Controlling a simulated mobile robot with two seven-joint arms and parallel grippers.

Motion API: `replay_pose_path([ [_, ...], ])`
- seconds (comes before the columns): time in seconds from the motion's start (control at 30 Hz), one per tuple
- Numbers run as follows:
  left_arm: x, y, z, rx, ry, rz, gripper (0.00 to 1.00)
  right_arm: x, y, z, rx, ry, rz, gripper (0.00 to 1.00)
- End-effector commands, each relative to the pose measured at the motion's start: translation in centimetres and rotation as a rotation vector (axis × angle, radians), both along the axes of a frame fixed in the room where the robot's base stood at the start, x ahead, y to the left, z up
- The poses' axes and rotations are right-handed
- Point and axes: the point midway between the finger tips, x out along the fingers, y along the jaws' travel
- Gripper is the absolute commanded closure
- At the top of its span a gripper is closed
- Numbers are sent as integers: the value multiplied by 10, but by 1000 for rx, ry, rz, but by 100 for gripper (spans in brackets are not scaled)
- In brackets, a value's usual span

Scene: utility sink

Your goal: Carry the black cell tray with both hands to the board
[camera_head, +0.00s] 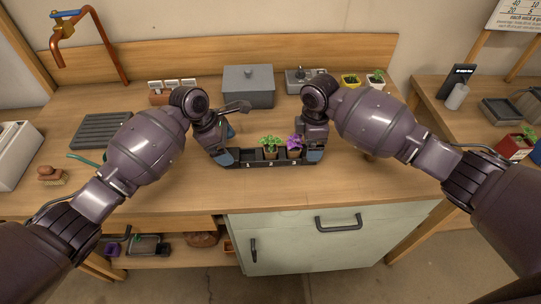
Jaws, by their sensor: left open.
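The black cell tray (258,164) lies on the wooden counter, its long side facing me. A potted green plant (270,147) stands in its middle cell and a potted purple plant (295,146) in its right cell; the left cell looks empty. My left gripper (228,145) is open at the tray's left end, its blue fingertips close to the end wall. My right gripper (312,154) is at the tray's right end; one blue fingertip shows there and its grip is hidden. A dark slatted board (103,130) lies flat at the counter's left.
A grey lidded box (248,86) stands behind the tray, with a grey device (305,78) to its right. Small potted plants (375,78) stand at the back right. A brush (51,176) lies at the left. The counter in front of the tray is clear.

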Motion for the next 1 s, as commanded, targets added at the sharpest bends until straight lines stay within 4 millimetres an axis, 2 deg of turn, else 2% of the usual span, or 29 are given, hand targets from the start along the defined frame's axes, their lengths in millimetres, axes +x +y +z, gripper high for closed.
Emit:
replay_pose_path([
  [0.1,0,-6,-16,1,1,1,13,-1,0,-18,-1,2,-2,13],
  [0.3,0,-14,-34,1,0,0,13,0,0,-37,0,1,-1,13],
  [0.73,0,-17,-40,1,-1,-1,13,0,0,-44,0,0,0,13],
  [0.77,0,-17,-40,1,-1,0,14,0,0,-44,0,0,0,14],
  [1.0,0,-17,-40,1,-1,0,51,0,0,-44,0,0,-1,51],
])
